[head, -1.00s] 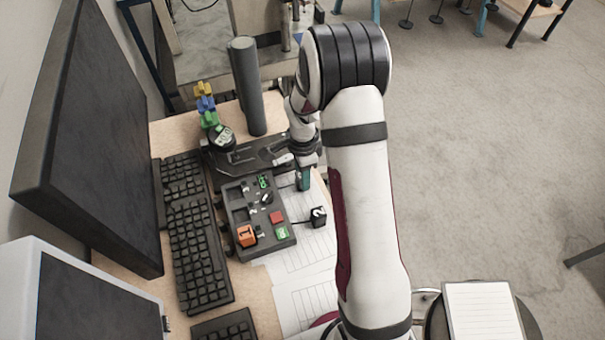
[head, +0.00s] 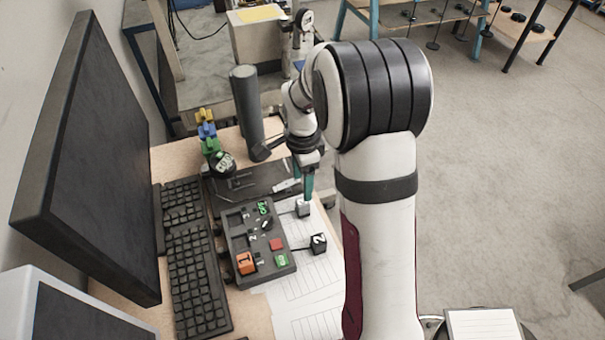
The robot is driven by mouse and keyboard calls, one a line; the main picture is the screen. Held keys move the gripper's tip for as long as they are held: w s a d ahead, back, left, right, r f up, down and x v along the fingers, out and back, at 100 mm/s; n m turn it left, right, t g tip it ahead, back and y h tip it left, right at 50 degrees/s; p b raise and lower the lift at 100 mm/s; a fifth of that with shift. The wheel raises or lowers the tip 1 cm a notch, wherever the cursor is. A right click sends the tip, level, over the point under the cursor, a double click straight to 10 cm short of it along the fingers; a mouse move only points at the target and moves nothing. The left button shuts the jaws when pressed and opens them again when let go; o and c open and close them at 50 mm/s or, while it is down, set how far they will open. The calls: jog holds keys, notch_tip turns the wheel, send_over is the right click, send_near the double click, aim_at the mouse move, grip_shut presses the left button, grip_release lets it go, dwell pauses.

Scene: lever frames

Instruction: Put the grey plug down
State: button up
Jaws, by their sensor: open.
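The grey plug (head: 303,208) is a small light block resting on the white paper sheets, right of the dark panel (head: 245,239). A thin cable runs from it towards the panel. My gripper (head: 309,188), with teal fingers, is just above the plug. It is open and empty. From this angle I cannot tell whether a finger still touches the plug's top.
A black plug marked 2 (head: 318,243) lies on the paper nearby. The panel carries an orange block (head: 245,263) and red and green pieces. A keyboard (head: 195,265), monitor (head: 88,160) and dark cylinder (head: 247,108) stand around. Paper (head: 312,290) at the front is clear.

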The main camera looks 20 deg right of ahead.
jog(key=s+a+r+n, duration=0.5)
jog(key=s+r, duration=0.5)
jog(key=s, duration=0.1)
jog(key=s+a+n+y, duration=0.1)
jog(key=s+a+n, duration=0.1)
jog(key=s, duration=0.5)
jog(key=s+a+n, duration=0.2)
jog(key=s+n, duration=0.3)
jog(key=s, duration=0.3)
jog(key=shift+a+r+y, duration=0.25)
jog(key=shift+r+y, duration=0.15)
jog(key=shift+s, duration=0.1)
